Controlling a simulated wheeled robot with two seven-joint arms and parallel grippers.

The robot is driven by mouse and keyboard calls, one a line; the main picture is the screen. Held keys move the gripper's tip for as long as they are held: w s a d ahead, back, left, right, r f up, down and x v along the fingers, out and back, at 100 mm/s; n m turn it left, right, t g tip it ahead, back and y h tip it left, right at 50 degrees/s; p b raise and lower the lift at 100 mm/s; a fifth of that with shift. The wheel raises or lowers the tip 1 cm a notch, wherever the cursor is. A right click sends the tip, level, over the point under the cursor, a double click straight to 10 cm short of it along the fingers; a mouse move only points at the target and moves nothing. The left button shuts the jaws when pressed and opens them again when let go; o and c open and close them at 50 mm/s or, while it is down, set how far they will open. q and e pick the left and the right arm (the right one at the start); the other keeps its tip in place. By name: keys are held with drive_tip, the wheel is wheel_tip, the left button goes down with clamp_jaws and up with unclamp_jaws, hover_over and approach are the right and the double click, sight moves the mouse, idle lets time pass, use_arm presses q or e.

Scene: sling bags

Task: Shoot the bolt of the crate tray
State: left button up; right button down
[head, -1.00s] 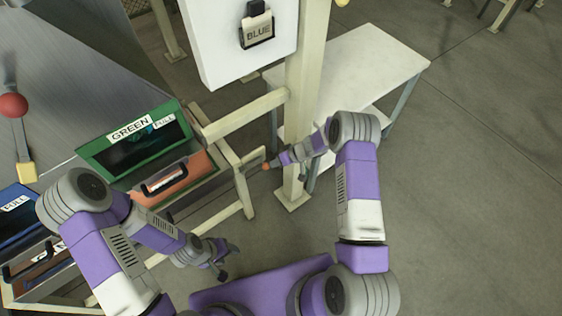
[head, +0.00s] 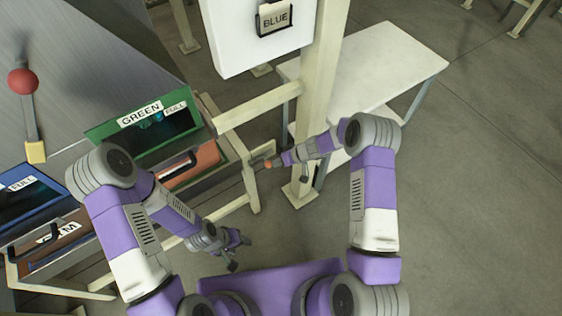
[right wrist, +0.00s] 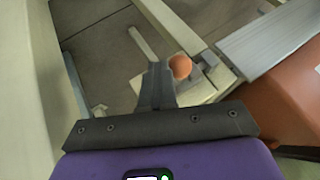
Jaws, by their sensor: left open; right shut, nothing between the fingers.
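The bolt's round orange knob (head: 268,164) sits at the right end of the pale frame beside the crate tray, near the white post. It shows larger in the right wrist view (right wrist: 180,66). My right gripper (head: 275,161) is shut and empty. In the right wrist view its fingertips (right wrist: 157,78) are just left of the knob; I cannot tell whether they touch it. My left gripper (head: 236,250) is open and empty, low in front of the tray frame.
A blue-rimmed box (head: 57,184) marked FULL and another crate are at the left. A white panel with a BLUE label (head: 225,50) hangs above. A pale table (head: 375,65) stands behind the post.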

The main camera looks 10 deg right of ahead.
drive_tip(key=s+d+r+p, duration=0.2)
drive_tip(key=d+r, duration=0.5)
drive_tip(key=d, duration=0.2)
drive_tip(key=shift+d, duration=0.3)
drive_tip(key=s+a+m+g+h+p, duration=0.1)
drive_tip(key=s+a+m+p, duration=0.2)
drive_tip(key=s, duration=1)
drive_tip(key=s+a+m+g+h+p, duration=0.2)
drive_tip(key=s+a+m+p, duration=0.1)
drive_tip(key=s, duration=0.9)
drive_tip(key=shift+s+a+f+m, duration=0.3)
drive_tip(key=shift+s+a+m, duration=0.15)
drive_tip(key=shift+a, duration=0.65)
